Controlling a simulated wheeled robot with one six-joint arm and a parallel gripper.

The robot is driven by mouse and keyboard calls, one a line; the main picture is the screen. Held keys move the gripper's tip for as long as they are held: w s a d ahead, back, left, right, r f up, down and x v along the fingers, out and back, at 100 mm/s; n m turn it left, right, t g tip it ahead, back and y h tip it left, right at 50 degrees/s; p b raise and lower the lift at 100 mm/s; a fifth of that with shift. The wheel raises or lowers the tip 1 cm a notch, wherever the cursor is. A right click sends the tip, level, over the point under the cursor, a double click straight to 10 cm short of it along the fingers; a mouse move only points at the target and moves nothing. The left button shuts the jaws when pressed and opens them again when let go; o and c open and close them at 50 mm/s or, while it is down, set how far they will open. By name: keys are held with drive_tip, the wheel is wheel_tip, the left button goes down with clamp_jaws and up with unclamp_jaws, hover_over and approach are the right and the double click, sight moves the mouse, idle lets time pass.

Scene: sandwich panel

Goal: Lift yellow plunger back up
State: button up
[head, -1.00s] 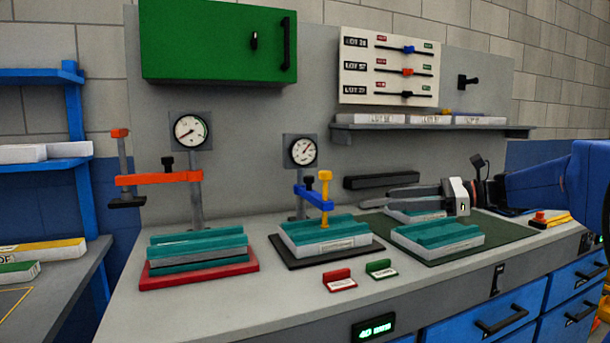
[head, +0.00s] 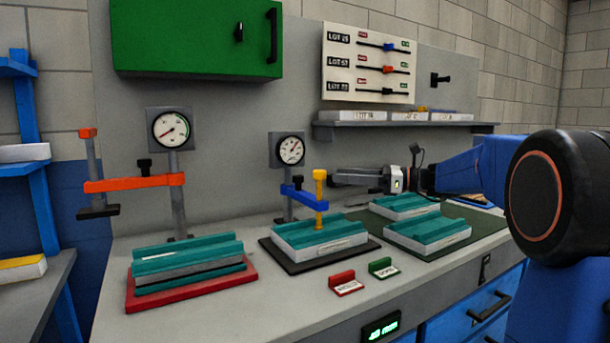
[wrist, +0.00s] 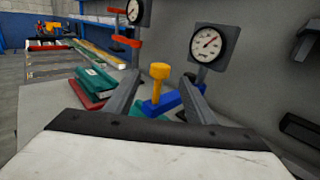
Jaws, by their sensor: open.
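The yellow plunger (head: 320,188) stands upright through the end of a blue clamp arm (head: 300,194). Its lower end reaches the teal top of a panel stack (head: 318,236) on a black base plate (head: 285,257). My gripper (head: 335,180) is open, just right of the plunger's head in the head view. In the wrist view, the plunger's yellow head (wrist: 159,72) shows between and beyond the two fingers of my gripper (wrist: 157,90). The plunger's lower part is hidden there by the blue arm and my gripper body.
A round gauge (head: 291,149) stands behind the blue arm. An orange clamp (head: 135,182) stands at left over another stack on a red base (head: 190,288). More teal panels (head: 428,232) lie on a green mat at right. Red and green labels (head: 343,281) stand in front.

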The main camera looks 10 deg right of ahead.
drive_tip(key=x, duration=1.1)
drive_tip(key=shift+a, duration=0.2)
drive_tip(key=shift+w, duration=0.1)
drive_tip(key=shift+c, duration=0.4)
clamp_jaws()
drive_tip(key=shift+r, duration=2.1)
drive_tip(key=shift+o, duration=0.4)
unclamp_jaws()
drive_tip(key=shift+f, duration=0.1)
drive_tip(key=v, duration=1.7)
drive_tip(key=shift+d, duration=0.2)
